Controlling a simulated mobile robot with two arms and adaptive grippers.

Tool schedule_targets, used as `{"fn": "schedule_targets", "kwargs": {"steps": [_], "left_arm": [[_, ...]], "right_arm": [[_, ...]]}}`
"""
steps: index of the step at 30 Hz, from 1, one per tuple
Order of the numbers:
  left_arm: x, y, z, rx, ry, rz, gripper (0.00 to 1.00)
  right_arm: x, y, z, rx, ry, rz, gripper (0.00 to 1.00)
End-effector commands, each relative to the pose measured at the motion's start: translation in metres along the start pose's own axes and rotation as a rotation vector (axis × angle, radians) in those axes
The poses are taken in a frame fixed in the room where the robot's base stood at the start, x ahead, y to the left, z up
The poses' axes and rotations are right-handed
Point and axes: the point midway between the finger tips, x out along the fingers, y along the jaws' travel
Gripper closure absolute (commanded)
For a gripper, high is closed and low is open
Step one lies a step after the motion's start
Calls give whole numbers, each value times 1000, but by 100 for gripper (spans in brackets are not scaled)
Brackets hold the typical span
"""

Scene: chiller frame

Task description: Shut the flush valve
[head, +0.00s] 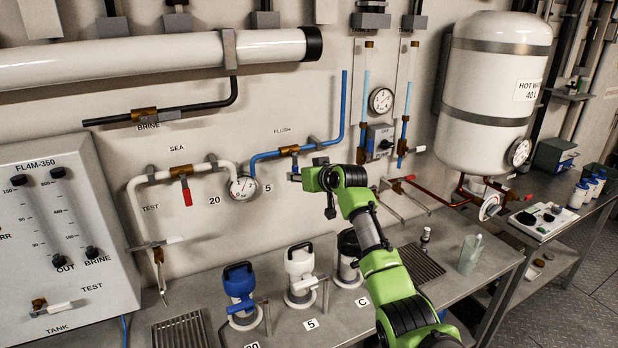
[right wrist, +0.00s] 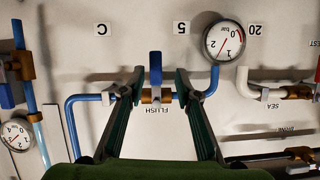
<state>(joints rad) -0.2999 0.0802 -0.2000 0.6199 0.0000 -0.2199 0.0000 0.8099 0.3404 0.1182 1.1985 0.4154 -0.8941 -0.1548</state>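The flush valve has a brass body (head: 289,150) on the blue pipe under the FLUSH label in the head view. In the right wrist view, which is upside down, its blue lever (right wrist: 155,68) stands crosswise to the pipe. In the head view the lever is mostly hidden by or hard to tell from my right gripper (head: 299,178), just below the valve. In the right wrist view my right gripper (right wrist: 160,78) is open, one finger on each side of the lever, with visible gaps. Whether the fingertips reach as deep as the lever is unclear. My left gripper is not in view.
A pressure gauge (head: 242,187) sits left of the valve on the same pipe. The SEA valve's red lever (head: 186,191) hangs further left. Filter housings, one a blue canister (head: 240,281), stand on the bench below. A white tank (head: 495,75) hangs at right.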

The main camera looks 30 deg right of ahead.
Motion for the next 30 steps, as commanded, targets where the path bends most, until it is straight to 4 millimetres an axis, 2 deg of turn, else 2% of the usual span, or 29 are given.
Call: {"fn": "schedule_targets", "kwargs": {"steps": [6,13,18,30], "left_arm": [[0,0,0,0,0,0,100],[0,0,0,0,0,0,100],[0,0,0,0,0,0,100],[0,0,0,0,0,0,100]], "right_arm": [[-32,-1,1,-2,-1,-1,69],[-56,-2,1,0,-1,-2,69],[-62,-2,1,1,-3,-2,69],[-62,-3,1,1,-3,-3,69]]}}
